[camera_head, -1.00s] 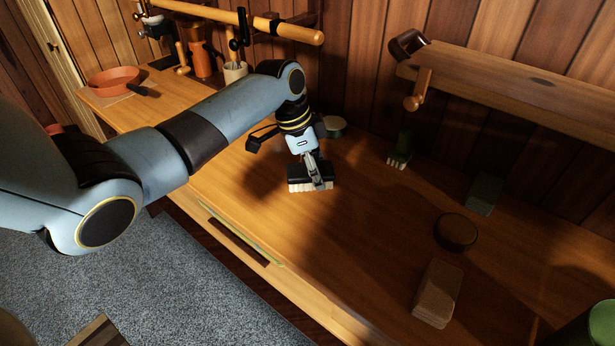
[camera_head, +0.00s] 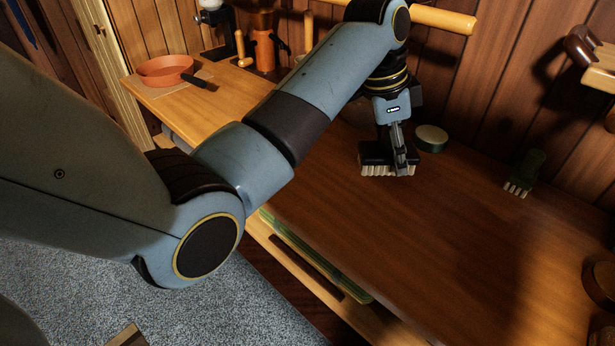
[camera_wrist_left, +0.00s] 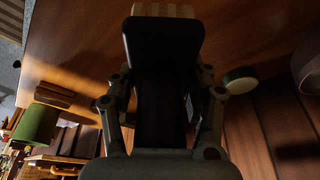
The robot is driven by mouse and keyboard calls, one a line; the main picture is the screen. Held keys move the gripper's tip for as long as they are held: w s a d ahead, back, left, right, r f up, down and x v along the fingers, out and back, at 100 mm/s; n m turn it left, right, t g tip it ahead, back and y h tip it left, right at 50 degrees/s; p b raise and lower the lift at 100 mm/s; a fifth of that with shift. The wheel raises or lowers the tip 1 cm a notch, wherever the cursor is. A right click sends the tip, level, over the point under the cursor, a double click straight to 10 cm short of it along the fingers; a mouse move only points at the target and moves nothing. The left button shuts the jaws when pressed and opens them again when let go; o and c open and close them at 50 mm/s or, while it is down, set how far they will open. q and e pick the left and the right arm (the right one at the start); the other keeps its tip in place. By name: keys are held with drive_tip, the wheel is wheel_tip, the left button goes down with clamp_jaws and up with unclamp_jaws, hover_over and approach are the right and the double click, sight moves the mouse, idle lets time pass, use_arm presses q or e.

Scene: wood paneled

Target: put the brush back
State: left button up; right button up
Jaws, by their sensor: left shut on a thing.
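My left gripper (camera_head: 397,148) is shut on a dark brush (camera_head: 372,157) with pale bristles that point down. The brush is close over the wooden counter (camera_head: 340,220); I cannot tell whether the bristles touch it. In the left wrist view the brush (camera_wrist_left: 163,45) is a dark block between the fingers, with its pale bristles at the top edge. My right gripper is not in view.
A round green-rimmed pale-topped thing (camera_head: 431,138) stands just right of the held brush. An orange pan (camera_head: 160,70) is at the far left. A round brown thing (camera_head: 601,280) is at the right edge. A wooden rail (camera_head: 440,18) runs above. The middle counter is clear.

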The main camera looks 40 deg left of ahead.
use_arm(q)
drive_tip(key=shift+d+f, duration=0.15)
drive_tip(key=shift+d, duration=0.05)
drive_tip(key=shift+a+f, duration=0.2)
drive_tip(key=shift+a, duration=0.1)
drive_tip(key=p, duration=0.2)
hover_over(336, 191)
drive_tip(key=f, duration=0.6)
drive_tip(key=shift+s+a, duration=0.25)
drive_tip(key=shift+a+f, duration=0.15)
drive_tip(key=shift+f, duration=0.05)
wheel_tip(336, 191, down, 3)
drive_tip(key=shift+s+f, duration=0.1)
drive_tip(key=shift+f, duration=0.35)
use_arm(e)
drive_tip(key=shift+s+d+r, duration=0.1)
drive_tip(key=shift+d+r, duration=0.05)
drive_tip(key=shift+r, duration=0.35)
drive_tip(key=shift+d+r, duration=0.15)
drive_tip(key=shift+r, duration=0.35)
